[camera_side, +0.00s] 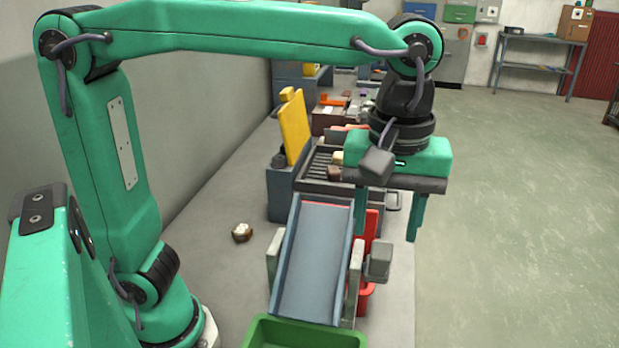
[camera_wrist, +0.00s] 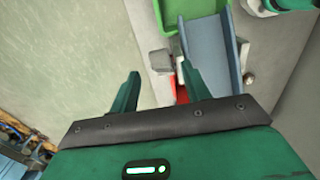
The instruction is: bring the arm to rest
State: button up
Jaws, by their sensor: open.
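My gripper (camera_side: 387,236) hangs pointing down at the right end of my arm. Its two green fingers are wide apart, with nothing visible between them. It is above and to the right of the grey chute (camera_side: 315,260). In the wrist view my gripper (camera_wrist: 160,72) also shows two separated fingers. The chute (camera_wrist: 212,55) lies beyond the right finger there. Part of the area behind my gripper is hidden in the side view.
A yellow panel (camera_side: 294,127) and a dark slotted rack (camera_side: 335,172) stand behind. A small brown-and-white piece (camera_side: 241,232) lies left. Open floor (camera_side: 510,220) is at right.

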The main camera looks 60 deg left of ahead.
aim_at(379, 268)
jog(key=shift+r, duration=0.45)
notch_tip(379, 268, down, 7)
jog(key=shift+f, duration=0.2)
jog(key=shift+w+a, duration=0.15)
jog(key=shift+w, duration=0.05)
jog(key=shift+w+a+r, duration=0.55)
jog(key=shift+w+a, duration=0.1)
jog(key=shift+a, duration=0.05)
notch_tip(379, 268, up, 8)
jog(key=shift+f, duration=0.1)
jog(key=s+a+f+m+t, duration=0.1)
jog(key=a+f+m+t, duration=0.1)
jog(key=a, duration=0.6)
jog(key=shift+s+a+f+m+h, duration=0.25)
jog(key=shift+a+m+h, duration=0.15)
jog(key=shift+m, duration=0.3)
